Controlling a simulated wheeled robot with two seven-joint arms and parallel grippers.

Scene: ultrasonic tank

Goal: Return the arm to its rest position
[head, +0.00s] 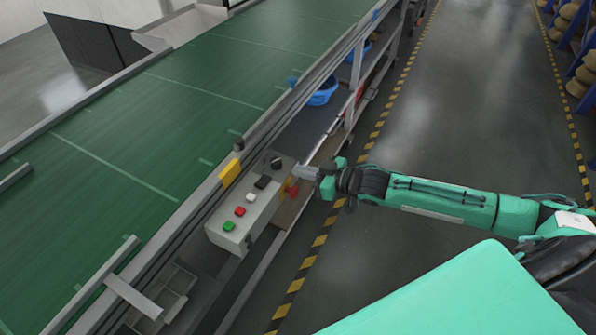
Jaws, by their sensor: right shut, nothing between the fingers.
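My right arm (440,198) reaches in from the right, stretched out toward the left. My right gripper (308,173) is shut and holds nothing. Its fingertips are close to the far right end of a grey control box (236,217). I cannot tell whether they touch it. The box has green, red and white buttons, a dark switch and a black knob on top. A red part (291,191) shows just below the gripper. My left gripper is not in view.
A green conveyor (180,95) with metal rails fills the left. Blue bins (322,92) sit on the shelf under its edge. A yellow-black floor stripe (320,240) runs beside it. The grey aisle floor (470,90) is clear. Racks (588,75) stand at the far right.

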